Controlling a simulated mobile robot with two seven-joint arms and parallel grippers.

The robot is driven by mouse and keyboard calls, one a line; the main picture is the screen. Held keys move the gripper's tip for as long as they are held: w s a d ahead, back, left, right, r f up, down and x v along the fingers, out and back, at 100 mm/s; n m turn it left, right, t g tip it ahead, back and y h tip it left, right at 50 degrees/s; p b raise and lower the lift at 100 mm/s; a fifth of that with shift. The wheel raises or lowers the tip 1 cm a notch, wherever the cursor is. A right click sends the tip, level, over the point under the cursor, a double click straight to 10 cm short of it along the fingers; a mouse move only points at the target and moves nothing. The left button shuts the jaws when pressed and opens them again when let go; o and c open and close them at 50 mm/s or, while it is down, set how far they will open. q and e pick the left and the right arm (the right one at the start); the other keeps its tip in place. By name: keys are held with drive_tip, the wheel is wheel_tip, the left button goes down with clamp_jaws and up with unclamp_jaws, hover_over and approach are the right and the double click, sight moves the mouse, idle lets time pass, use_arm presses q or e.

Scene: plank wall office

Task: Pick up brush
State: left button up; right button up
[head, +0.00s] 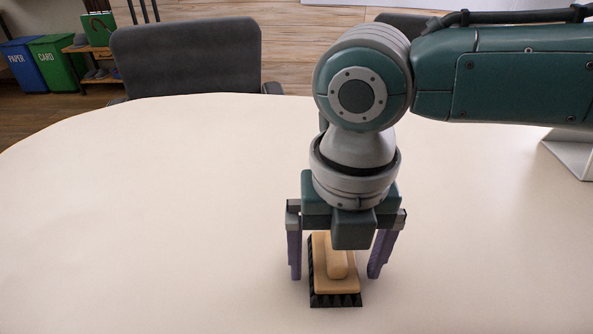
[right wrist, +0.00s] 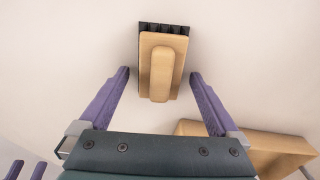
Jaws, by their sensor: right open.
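The brush (head: 336,283) lies on the table with its wooden back and raised handle up and black bristles down. My right gripper (head: 333,277) is over it, pointing down, with one purple finger on each side of the brush. The fingers are open, and gaps show between them and the brush. In the right wrist view the brush (right wrist: 162,68) lies ahead of and between the fingertips, and nothing is held. Two purple fingers, apart and empty, at the lower left corner of that view look like my left gripper (right wrist: 29,163); the head view does not show it.
The pale table (head: 140,210) is clear to the left. A wooden box-like object (right wrist: 270,142) lies at the lower right of the right wrist view. A grey stand-like object (head: 570,155) is at the right edge. A dark chair (head: 185,55) stands behind the table.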

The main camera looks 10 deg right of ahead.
drive_tip(key=c, duration=1.5)
